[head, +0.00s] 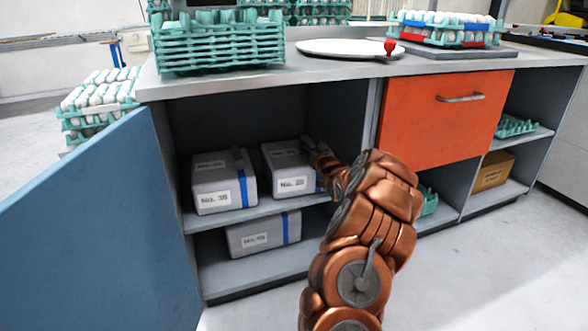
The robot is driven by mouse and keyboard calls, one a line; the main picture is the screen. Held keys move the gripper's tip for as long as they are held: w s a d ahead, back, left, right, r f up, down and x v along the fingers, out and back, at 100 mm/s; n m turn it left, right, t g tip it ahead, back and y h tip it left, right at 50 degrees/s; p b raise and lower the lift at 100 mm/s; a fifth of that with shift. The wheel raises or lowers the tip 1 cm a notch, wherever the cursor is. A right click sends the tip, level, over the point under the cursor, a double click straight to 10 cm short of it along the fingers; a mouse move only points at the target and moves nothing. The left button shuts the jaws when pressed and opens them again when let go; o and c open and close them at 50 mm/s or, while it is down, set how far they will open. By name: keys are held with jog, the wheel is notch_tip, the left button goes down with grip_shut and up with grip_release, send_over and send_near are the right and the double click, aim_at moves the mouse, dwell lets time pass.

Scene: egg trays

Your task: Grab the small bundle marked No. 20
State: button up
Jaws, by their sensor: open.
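Three small grey bundles with blue straps are inside the open cabinet. The upper right bundle (284,169) has a label that seems to read No. 20, though its last digit is blurred. The upper left bundle (223,182) looks marked No. 35. The lower bundle (263,233) has a label too small to read. My gripper (313,148) is open at the right end of the upper right bundle, close to its top edge. My copper arm hides part of that side, and I cannot tell whether the fingers touch the bundle.
The blue door (95,225) stands open at left. The cabinet shelf (212,219) has a divider below it at right. An orange drawer (440,118) is shut at right. Egg trays (220,42), a white plate (345,47) and a red item (389,46) are on the counter.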

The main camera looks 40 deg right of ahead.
jog(key=shift+c, duration=0.2)
grip_shut()
dwell(0.6)
